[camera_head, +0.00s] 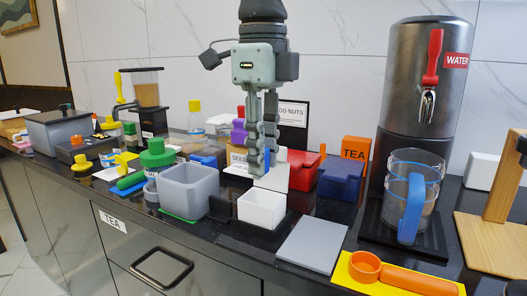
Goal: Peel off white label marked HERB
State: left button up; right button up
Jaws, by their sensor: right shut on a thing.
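My right gripper (262,168) hangs straight down in the middle of the view, with its fingers close together. A small plain white piece (273,179) shows at its fingertips, and the gripper is shut on it. This looks like the white label, but no HERB marking can be read on it from here. A bit of blue shows beside the fingertips. A white open box (262,210) stands just below and in front of the piece. My left gripper is not in view.
A grey open bin (189,190) and green-lidded jar (158,153) stand left. A red box (304,172), blue box (340,177) and orange TEA box (356,149) stand right. A water dispenser (419,80) and glass pitcher (428,190) are farther right. A grey plate (312,244) lies bare.

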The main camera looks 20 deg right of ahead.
jog(key=shift+r, duration=0.65)
jog(key=shift+r+p, duration=0.3)
jog(key=shift+r, duration=0.1)
jog(key=shift+r, duration=0.2)
dwell(0.7)
jog(key=shift+r, duration=2.5)
jog(key=shift+f, duration=3.05)
